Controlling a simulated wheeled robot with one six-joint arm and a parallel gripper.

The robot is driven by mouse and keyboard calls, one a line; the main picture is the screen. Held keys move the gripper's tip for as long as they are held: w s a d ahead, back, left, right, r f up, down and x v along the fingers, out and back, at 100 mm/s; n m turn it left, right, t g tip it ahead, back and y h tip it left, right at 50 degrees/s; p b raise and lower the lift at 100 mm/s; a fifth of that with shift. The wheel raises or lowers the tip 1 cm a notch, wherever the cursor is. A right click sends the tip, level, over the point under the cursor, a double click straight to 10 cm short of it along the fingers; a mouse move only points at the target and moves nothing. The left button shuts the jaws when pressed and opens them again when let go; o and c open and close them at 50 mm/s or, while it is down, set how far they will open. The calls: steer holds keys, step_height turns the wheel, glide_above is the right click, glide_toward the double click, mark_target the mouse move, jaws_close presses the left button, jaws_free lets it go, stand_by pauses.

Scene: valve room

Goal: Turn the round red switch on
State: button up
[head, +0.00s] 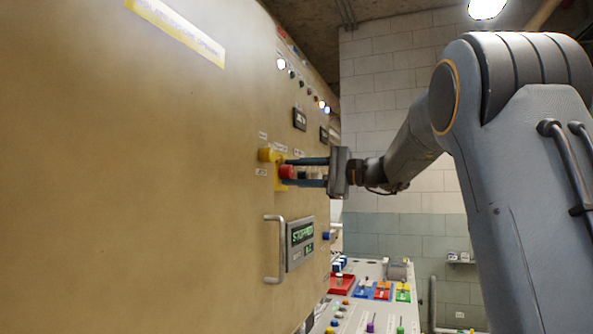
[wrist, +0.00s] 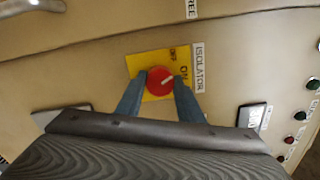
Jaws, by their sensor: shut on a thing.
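The round red switch (wrist: 160,81) sits on a yellow plate (wrist: 154,64) marked OFF and ON, beside a label reading ISOLATOR. A white line on the switch slants to the upper right, roughly toward the ON mark. In the head view the red switch (head: 287,172) sticks out from the tan panel. My gripper (head: 291,172) reaches it from the right, one finger above and one below. In the wrist view my gripper (wrist: 158,84) has a finger on each side of the switch and is shut on it.
A yellow knob (head: 266,155) is close to the left of the switch. Below are a metal handle (head: 271,250) and a display (head: 300,237) reading STOPPED. A console (head: 372,300) with coloured controls stands lower right. Small lights and buttons line the panel's far end.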

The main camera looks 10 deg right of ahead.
steer(key=m+p, duration=0.2)
steer(key=m, duration=0.3)
steer(key=shift+p, duration=0.4)
steer(key=shift+f+m, duration=0.1)
steer(key=shift+m, duration=0.3)
steer(key=o, duration=1.1)
steer(key=shift+b+v, duration=1.2)
steer(key=shift+v, duration=2.75)
steer(key=shift+s, duration=0.1)
